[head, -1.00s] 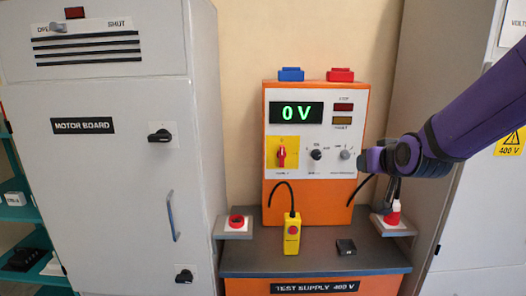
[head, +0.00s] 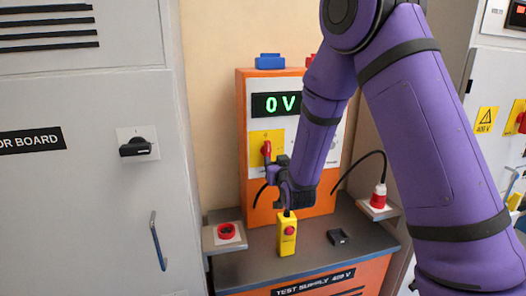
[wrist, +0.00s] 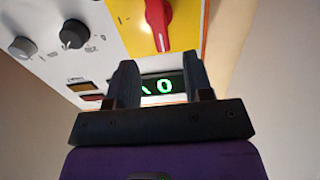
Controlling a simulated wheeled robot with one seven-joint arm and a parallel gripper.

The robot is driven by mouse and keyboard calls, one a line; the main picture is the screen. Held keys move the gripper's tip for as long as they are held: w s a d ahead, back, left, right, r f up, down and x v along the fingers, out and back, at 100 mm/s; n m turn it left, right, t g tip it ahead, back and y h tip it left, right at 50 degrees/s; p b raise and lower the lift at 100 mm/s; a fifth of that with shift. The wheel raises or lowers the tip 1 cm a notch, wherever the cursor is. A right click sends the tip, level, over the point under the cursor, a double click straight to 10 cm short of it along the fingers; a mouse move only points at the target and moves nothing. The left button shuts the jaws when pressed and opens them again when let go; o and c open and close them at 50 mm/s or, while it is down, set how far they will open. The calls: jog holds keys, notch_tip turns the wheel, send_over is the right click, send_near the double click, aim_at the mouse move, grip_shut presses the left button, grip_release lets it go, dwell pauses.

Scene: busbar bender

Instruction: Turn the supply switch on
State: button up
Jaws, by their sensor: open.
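The supply switch is a red rotary handle (head: 266,149) on a yellow plate (head: 258,137) on the orange test supply cabinet, below a green display (head: 277,104) reading 0 V. The handle looks about upright. My gripper (head: 276,168) is in front of the panel just below and beside the handle; the head view cannot show whether they touch. In the wrist view, the panel appears upside down, and the red handle (wrist: 158,24) lies beyond the tips of my open gripper (wrist: 160,72), with nothing between the fingers. My arm hides the panel's right part.
A yellow pendant (head: 287,234) with a red button stands on the grey ledge below my gripper. A red button box (head: 227,231) is at left, and a red plug (head: 378,196) and black block (head: 339,237) at right. Grey cabinets flank the supply.

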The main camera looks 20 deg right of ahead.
aim_at(269, 152)
jog(key=w, duration=0.9)
jog(key=shift+w, duration=0.25)
jog(key=shift+c, duration=0.5)
jog(key=c, duration=0.4)
jog(key=shift+c, duration=0.2)
